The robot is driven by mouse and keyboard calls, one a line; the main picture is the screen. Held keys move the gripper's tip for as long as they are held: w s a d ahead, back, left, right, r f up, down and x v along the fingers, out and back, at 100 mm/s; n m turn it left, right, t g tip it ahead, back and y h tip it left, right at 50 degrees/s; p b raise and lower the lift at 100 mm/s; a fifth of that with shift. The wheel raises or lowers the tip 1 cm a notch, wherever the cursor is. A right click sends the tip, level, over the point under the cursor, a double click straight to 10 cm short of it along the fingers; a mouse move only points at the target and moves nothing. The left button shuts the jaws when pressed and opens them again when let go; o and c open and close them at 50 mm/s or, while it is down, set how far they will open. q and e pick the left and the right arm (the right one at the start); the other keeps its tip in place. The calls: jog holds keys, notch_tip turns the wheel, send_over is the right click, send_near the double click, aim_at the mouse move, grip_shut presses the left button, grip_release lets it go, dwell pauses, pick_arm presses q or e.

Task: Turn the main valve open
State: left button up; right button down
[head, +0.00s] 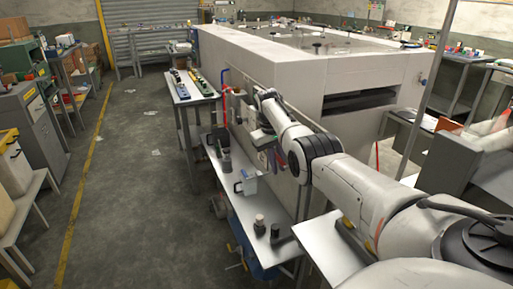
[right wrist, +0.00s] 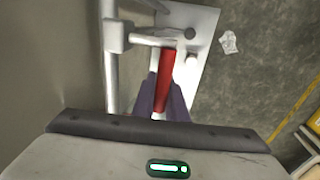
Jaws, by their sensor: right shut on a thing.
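In the right wrist view, the valve's red lever handle (right wrist: 167,66) reaches from a grey pipe fitting (right wrist: 117,37) down between my fingers. My right gripper (right wrist: 163,92) is shut on this handle, with one dark finger on each side of it. In the head view, my right arm reaches forward along the side of the large white housing, and my fingertips cannot be made out there. My left gripper is not in view.
A metal bench (head: 250,222) below my arm carries a pale container (head: 247,182) and small dark items. A narrow table (head: 188,86) with small parts stands beyond. The large white housing (head: 290,72) bounds the right side. Open grey floor (head: 130,170) lies left.

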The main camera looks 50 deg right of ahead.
jog(key=shift+s+f, duration=0.15)
jog(key=shift+f, duration=0.1)
jog(key=shift+a+g, duration=0.1)
jog(key=shift+g, duration=0.2)
jog(key=c, duration=1.8)
grip_release()
jog(key=shift+o, duration=0.2)
jog(key=shift+r, duration=0.15)
jog(key=v, duration=1)
